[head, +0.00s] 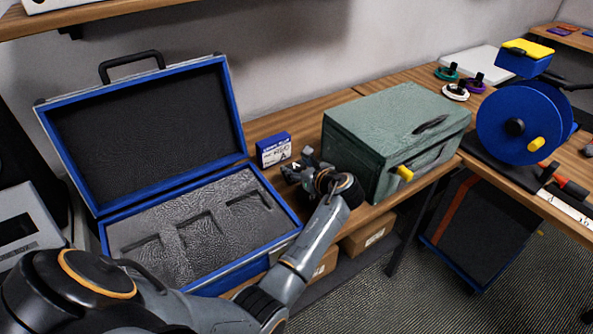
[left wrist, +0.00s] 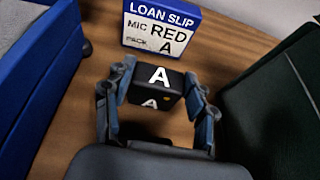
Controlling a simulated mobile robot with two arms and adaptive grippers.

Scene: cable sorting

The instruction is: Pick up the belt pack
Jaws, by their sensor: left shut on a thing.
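The belt pack (left wrist: 158,88) is a small black box marked with a white letter A on its top and front, seen in the left wrist view. My left gripper (left wrist: 157,100) is shut on it, with one finger on each side. In the head view my left gripper (head: 305,172) is over the wooden bench between the blue case and the green box, and the pack is mostly hidden there. I cannot tell whether the pack touches the bench. My right gripper is not in view.
A loan slip (head: 273,149) reading "MIC RED A" stands just behind the pack. The open blue case (head: 280,238) with cut-out grey foam is at left. A green box (head: 385,125) is close at right. A blue reel (head: 515,125) stands farther right.

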